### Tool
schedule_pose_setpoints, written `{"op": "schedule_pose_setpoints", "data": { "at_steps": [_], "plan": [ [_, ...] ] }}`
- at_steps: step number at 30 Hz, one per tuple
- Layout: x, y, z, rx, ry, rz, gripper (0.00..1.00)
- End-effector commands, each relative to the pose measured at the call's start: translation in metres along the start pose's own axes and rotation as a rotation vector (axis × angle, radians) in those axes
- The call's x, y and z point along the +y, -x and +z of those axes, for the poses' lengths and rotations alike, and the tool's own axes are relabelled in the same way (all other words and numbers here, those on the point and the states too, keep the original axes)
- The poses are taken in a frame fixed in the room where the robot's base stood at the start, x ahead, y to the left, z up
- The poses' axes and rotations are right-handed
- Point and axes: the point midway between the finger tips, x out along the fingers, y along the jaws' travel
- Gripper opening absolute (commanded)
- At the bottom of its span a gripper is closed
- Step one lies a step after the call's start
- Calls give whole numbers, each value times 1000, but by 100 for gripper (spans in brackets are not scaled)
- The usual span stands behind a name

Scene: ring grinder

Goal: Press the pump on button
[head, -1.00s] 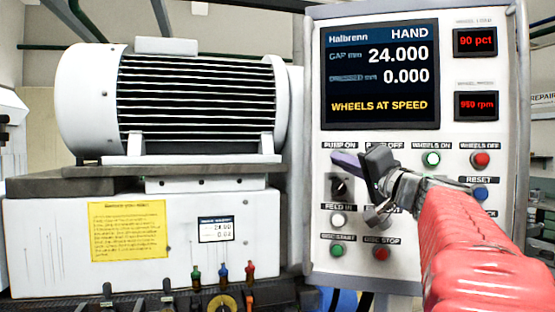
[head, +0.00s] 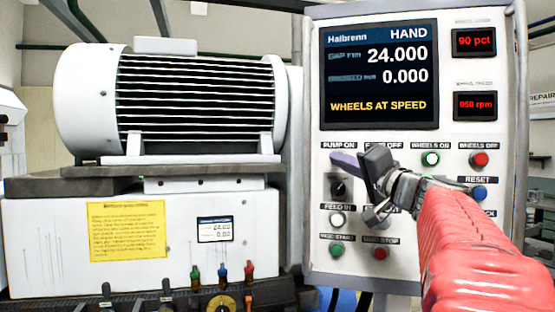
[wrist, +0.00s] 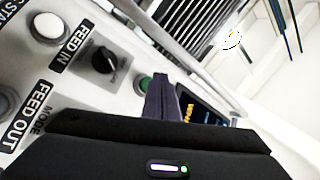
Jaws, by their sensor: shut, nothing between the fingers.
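The pump on button is hidden in the head view behind my fingers, just below its PUMP ON label (head: 338,145). In the wrist view, a green button (wrist: 143,83) shows partly, just left of my fingertips. My gripper (head: 336,157) is shut and empty, with its purple-grey fingers lying over the button's place on the panel. In the wrist view, my gripper (wrist: 161,77) points at the panel and covers part of the green button. I cannot tell whether the fingers touch it. The screen (head: 378,75) reads WHEELS AT SPEED.
Below the fingers are a black mode knob (head: 338,187) and the white feed in button (head: 337,219). A white motor (head: 170,100) stands left of the panel.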

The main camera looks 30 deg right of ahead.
Motion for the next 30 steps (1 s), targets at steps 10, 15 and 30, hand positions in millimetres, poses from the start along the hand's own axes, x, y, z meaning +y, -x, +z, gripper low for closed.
{"op": "schedule_pose_setpoints", "data": {
  "at_steps": [10,15,30],
  "plan": [
    [0,0,0,0,0,0,0],
    [1,-1,-2,0,0,1,0],
    [4,-4,-6,1,0,1,0]
  ]
}}
